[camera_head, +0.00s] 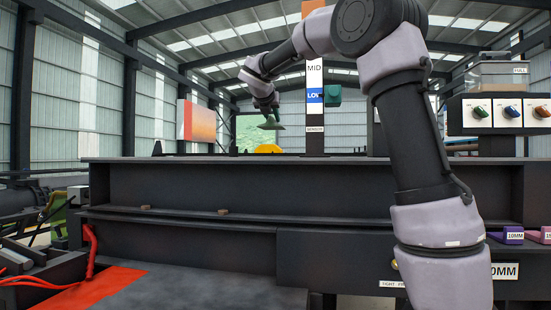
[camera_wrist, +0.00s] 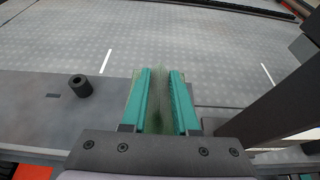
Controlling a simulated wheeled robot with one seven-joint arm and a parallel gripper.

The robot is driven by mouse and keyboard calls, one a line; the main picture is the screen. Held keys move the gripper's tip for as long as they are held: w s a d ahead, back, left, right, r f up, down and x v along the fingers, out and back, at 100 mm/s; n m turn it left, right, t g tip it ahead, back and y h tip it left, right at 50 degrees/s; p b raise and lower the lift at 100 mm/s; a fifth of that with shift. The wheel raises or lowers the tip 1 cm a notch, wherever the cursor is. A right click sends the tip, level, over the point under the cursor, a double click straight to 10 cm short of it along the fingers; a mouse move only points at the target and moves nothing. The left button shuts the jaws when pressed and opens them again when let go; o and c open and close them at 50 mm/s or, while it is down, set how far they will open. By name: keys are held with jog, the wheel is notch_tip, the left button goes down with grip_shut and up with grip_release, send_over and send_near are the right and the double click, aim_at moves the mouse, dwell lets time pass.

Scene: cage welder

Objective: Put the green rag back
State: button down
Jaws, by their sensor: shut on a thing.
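My gripper (camera_head: 267,113) is raised above the far side of the dark workbench (camera_head: 200,190), left of the tall post. It is shut on the green rag (camera_head: 270,124), which hangs just below it as a small green piece. In the wrist view, the two teal fingers of my gripper (camera_wrist: 161,80) pinch the rag (camera_wrist: 158,112), whose dull green cloth shows between them and past the left finger. Where the rag belongs is not clear from these views.
A tall post (camera_head: 315,128) with labels stands right of my gripper. A yellow-orange thing (camera_head: 268,149) shows low behind the bench edge. A box with coloured knobs (camera_head: 505,112) is at right. In the wrist view, a dark peg (camera_wrist: 80,86) stands left, and a dark beam (camera_wrist: 280,112) is at right.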

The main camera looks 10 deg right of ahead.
jog(key=f, duration=0.6)
jog(key=shift+w+d, duration=0.1)
jog(key=shift+w, duration=0.1)
jog(key=shift+f, duration=1.95)
jog(key=c, duration=0.7)
grip_release()
jog(key=shift+o, duration=0.2)
